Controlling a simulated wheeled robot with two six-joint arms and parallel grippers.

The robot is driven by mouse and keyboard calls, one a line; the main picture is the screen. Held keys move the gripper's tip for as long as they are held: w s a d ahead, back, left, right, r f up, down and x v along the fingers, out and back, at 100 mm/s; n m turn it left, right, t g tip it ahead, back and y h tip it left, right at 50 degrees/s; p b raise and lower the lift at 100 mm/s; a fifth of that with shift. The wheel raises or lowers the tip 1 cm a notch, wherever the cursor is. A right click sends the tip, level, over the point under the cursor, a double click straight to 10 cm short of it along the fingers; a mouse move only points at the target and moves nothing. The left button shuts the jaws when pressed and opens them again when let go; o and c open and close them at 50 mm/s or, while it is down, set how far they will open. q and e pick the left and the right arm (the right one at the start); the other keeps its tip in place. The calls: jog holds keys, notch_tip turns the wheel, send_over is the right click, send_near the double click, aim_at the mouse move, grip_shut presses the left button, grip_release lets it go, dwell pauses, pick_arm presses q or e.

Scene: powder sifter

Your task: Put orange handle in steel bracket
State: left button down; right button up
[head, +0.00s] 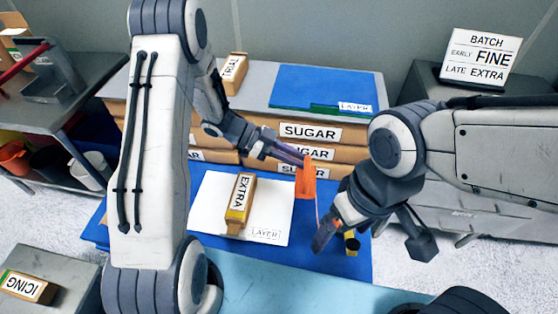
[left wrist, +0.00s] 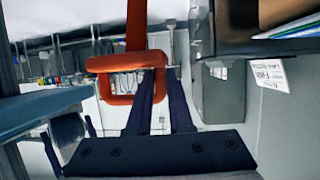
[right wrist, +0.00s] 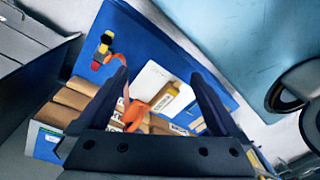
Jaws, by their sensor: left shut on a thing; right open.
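My left gripper (head: 298,156) is shut on the orange handle (head: 306,182), which hangs in front of the SUGAR boxes. In the left wrist view the handle (left wrist: 103,64) is a rounded orange frame at the fingertips, with an orange strip rising from it. The handle also shows in the right wrist view (right wrist: 137,112), beyond my open right gripper (right wrist: 158,73). In the head view my right gripper (head: 325,235) is empty, low and right of the handle. A grey metal holder (head: 50,88) on the left cart may be the steel bracket; I cannot tell for sure.
The EXTRA box (head: 240,200) stands on a white LAYER sheet (head: 210,220) over a blue mat (head: 350,265). A yellow and black item (head: 352,243) is beside my right gripper. SUGAR boxes (head: 338,134) are stacked behind. An ICING box (head: 27,286) is front left.

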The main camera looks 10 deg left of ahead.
pick_arm(q)
jog(key=shift+d+r+m+g, duration=0.2)
jog(key=shift+d+m+g, duration=0.1)
jog(key=shift+d+g, duration=0.1)
pick_arm(e)
jog(key=c, duration=0.4)
pick_arm(q)
jog(key=shift+d, duration=0.15)
pick_arm(e)
jog(key=w+a+m, duration=0.1)
jog(key=w, duration=0.1)
jog(key=w+a+r+m, duration=0.1)
jog(key=w, duration=0.2)
jog(key=w+a+r, duration=0.1)
jog(key=w, duration=0.2)
jog(key=shift+w+a+m, duration=0.1)
jog(key=shift+a+m, duration=0.25)
jog(key=shift+m, duration=0.05)
jog(key=c, duration=0.3)
jog(key=m+y, duration=0.1)
jog(key=m, duration=0.2)
send_near(308, 168)
jog(key=f, duration=0.3)
jog(key=a+f, duration=0.1)
jog(key=f, duration=0.6)
jog(key=shift+a+f, duration=0.2)
jog(key=shift+a, duration=0.2)
jog(key=shift+c, duration=0.2)
